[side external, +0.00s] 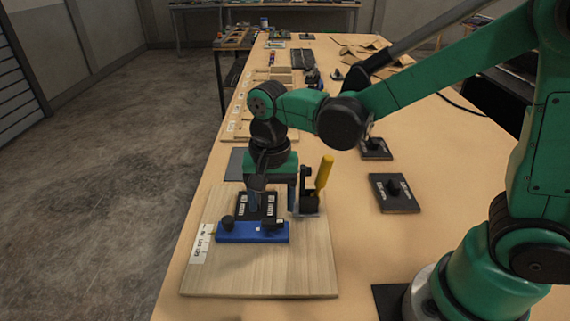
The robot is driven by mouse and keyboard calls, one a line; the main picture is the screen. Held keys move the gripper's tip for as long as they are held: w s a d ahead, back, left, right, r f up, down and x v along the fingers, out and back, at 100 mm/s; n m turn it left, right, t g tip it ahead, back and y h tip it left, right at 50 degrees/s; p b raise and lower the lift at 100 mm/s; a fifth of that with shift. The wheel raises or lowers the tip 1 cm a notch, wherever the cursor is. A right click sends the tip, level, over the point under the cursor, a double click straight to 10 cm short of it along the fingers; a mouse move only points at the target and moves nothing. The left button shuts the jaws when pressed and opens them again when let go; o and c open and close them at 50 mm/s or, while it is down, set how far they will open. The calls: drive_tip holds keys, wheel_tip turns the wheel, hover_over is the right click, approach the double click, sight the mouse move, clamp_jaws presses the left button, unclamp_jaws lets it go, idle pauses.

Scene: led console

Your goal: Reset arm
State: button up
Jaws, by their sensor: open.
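My green and black arm reaches in from the right over the table. My gripper (272,190) points down above the console, a wooden board (270,275) at the near end of the table. On the board, a blue base (250,233) carries a black plate with small white labels and a black knob (228,222). My gripper is open, close over the black plate; whether it touches anything is hard to tell. A yellow-handled lever (324,172) on a dark bracket (306,200) stands just right of my gripper. The gripper partly hides the back of the board.
Dark square plates with knobs lie to the right, one near (395,193) and one farther back (376,149). Wooden boards (282,80) and a black device (303,78) lie farther along the table.

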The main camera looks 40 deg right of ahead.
drive_tip(key=shift+r+n, duration=0.1)
drive_tip(key=shift+n, duration=0.6)
drive_tip(key=n, duration=0.4)
drive_tip(key=shift+r, duration=0.15)
drive_tip(key=n, duration=0.5)
drive_tip(key=shift+r, duration=0.25)
